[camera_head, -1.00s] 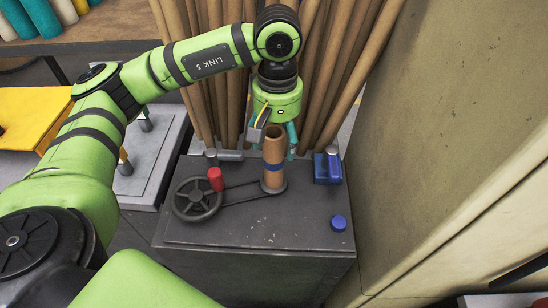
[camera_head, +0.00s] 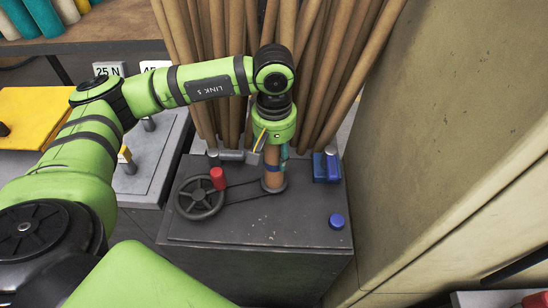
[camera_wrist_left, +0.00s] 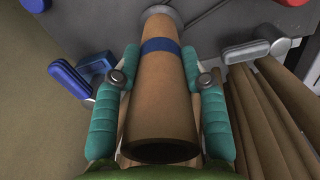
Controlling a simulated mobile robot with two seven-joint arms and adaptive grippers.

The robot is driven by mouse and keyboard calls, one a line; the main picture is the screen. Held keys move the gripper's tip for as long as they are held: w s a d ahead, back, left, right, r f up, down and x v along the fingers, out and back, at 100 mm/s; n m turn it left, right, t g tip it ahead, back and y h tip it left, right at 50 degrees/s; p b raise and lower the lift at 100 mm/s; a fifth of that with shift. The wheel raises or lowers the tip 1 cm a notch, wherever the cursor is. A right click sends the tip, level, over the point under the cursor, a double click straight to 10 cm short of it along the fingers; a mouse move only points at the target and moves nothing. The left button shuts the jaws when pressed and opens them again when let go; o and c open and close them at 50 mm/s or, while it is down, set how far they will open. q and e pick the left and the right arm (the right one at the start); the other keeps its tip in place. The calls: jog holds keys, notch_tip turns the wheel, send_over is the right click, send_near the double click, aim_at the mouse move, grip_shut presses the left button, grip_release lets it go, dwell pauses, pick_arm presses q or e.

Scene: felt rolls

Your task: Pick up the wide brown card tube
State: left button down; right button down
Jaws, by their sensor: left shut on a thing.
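The wide brown card tube (camera_head: 272,181), with a blue band around it, stands upright on a round grey base on top of a dark grey bench. My left gripper (camera_head: 275,152) is over it from above, with teal fingers on both sides of the tube. The wrist view shows the tube (camera_wrist_left: 158,90) running between the teal finger pads of the left gripper (camera_wrist_left: 160,98), its open dark end nearest the camera. The tube's far end still meets the grey base. The gripper is shut on the tube. The right gripper is not in view.
A black handwheel (camera_head: 200,197) with a red knob (camera_head: 218,178) stands left of the tube. A blue clamp block (camera_head: 326,166) and a blue button (camera_head: 336,221) are to the right. Several thin brown tubes (camera_head: 220,80) lean behind. A beige wall (camera_head: 440,130) bounds the right.

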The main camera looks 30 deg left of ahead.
pick_arm(q)
jog(key=shift+r, duration=0.3)
notch_tip(320, 180, up, 9)
jog(key=b, duration=0.2)
jog(key=shift+r+b, duration=0.2)
jog(key=shift+b, duration=0.2)
